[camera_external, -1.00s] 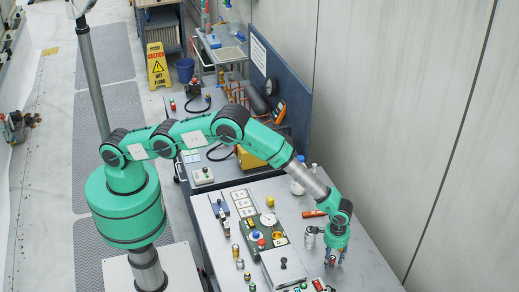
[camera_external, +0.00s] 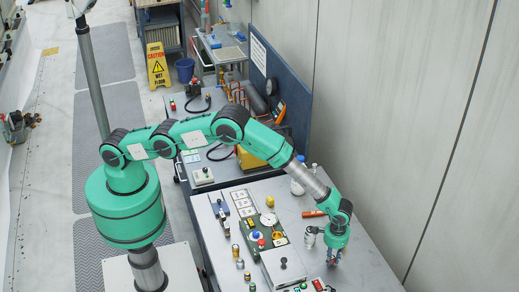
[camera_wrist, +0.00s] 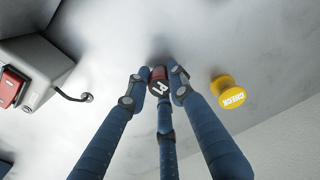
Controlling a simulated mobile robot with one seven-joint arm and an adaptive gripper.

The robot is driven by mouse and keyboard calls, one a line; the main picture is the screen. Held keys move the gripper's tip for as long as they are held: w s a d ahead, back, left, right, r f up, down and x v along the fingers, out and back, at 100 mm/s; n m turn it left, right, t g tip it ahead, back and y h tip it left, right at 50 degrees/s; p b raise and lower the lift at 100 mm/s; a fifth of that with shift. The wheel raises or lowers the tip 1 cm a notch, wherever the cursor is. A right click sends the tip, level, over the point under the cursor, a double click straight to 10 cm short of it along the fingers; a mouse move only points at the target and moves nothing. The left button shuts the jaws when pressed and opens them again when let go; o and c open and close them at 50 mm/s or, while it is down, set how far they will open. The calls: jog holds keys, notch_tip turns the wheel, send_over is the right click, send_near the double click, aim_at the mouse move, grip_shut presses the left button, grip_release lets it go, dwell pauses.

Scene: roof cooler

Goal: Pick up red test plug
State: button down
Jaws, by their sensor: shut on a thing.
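The red test plug (camera_wrist: 158,74) is a small red piece with a dark top and white marking, in the middle of the wrist view. My gripper (camera_wrist: 159,84) has blue fingers with dark tips, closed around the plug from both sides, with another finger below it. In the external view my gripper (camera_external: 333,262) points down at the near right part of the grey bench. The plug is hidden by the fingers there. I cannot tell whether the plug is touching the bench or lifted.
A yellow knob-like piece marked CHECK (camera_wrist: 229,92) stands right of the fingers. A grey box with a red switch (camera_wrist: 12,88) and a short cable is at left. A green panel with a gauge (camera_external: 266,232) lies on the bench. The bench to the right is clear.

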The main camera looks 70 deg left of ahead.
jog(key=shift+r, duration=0.15)
jog(key=shift+r, duration=4.85)
